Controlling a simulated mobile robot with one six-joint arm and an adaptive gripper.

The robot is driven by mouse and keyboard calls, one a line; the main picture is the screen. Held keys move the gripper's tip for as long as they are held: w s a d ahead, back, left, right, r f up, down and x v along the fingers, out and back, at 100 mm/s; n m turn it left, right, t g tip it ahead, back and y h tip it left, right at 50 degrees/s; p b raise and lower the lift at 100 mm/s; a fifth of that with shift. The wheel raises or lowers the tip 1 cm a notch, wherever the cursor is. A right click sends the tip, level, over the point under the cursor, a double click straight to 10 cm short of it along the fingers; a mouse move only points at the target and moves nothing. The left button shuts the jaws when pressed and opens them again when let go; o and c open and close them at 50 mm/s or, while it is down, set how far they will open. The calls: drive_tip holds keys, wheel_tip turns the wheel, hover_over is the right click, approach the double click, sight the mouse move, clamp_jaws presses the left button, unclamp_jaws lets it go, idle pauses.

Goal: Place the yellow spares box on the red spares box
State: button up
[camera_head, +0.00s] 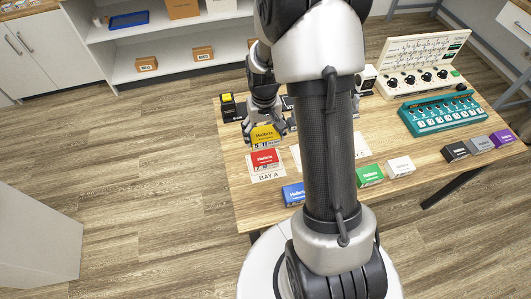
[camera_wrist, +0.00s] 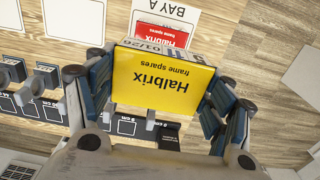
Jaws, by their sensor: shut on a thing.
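The yellow spares box (camera_head: 265,139) is gripped between the fingers of my gripper (camera_head: 265,126). In the wrist view, the yellow box (camera_wrist: 160,88) fills the middle, its "Halbrix frame spares" face toward the camera, with my gripper's fingers (camera_wrist: 163,78) on both its sides. The red spares box (camera_head: 265,158) lies on a white card marked BAY A (camera_head: 268,175) near the table's left edge. In the wrist view, the red box (camera_wrist: 174,36) is just beyond the yellow box, which hides its near part. In the head view the yellow box appears just behind it; its exact height is unclear.
Blue (camera_head: 293,194), green (camera_head: 369,176) and white (camera_head: 400,167) boxes stand along the table's front. Black, grey and purple boxes (camera_head: 502,138) are at the right, below a teal device (camera_head: 442,113). A yellow-topped button unit (camera_head: 228,106) stands at the left. My arm hides the table's middle.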

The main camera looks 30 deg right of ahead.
sight(265, 157)
wheel_tip(265, 157, down, 10)
drive_tip(key=shift+r+b, duration=0.2)
drive_tip(key=shift+b, duration=1.05)
drive_tip(key=shift+f, duration=0.1)
drive_tip(key=shift+f, duration=0.15)
drive_tip(key=o, duration=1.1)
